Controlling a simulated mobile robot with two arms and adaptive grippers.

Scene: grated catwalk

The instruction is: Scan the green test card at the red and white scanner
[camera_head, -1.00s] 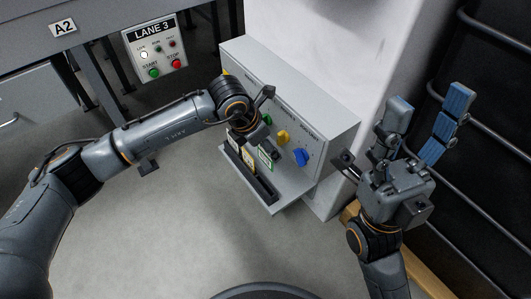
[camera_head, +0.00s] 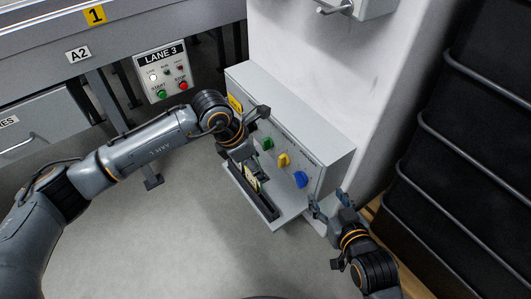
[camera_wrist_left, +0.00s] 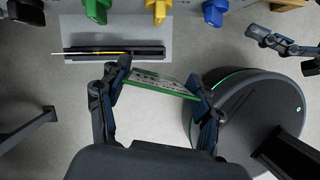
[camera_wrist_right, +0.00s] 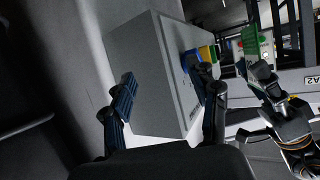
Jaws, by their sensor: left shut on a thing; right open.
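My left gripper (camera_head: 243,158) is shut on a green-edged card (camera_wrist_left: 160,84), gripped at its two ends in the left wrist view. In the right wrist view the held card (camera_wrist_right: 250,42) shows its green face. In the head view the left gripper is just above a dark slotted holder (camera_head: 266,209) on the grey panel box; a yellow-edged card stands in the slot. My right gripper (camera_head: 328,205) is open and empty beside the box's right end; its spread fingers also show in the right wrist view (camera_wrist_right: 163,88). I see no red and white scanner.
The grey box (camera_head: 318,140) carries green, yellow and blue knobs (camera_head: 301,179) and stands against a white column (camera_head: 320,70). A LANE 3 button panel (camera_head: 163,72) hangs from the bench at left. Dark railings (camera_head: 465,125) line the right. Floor at lower left is clear.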

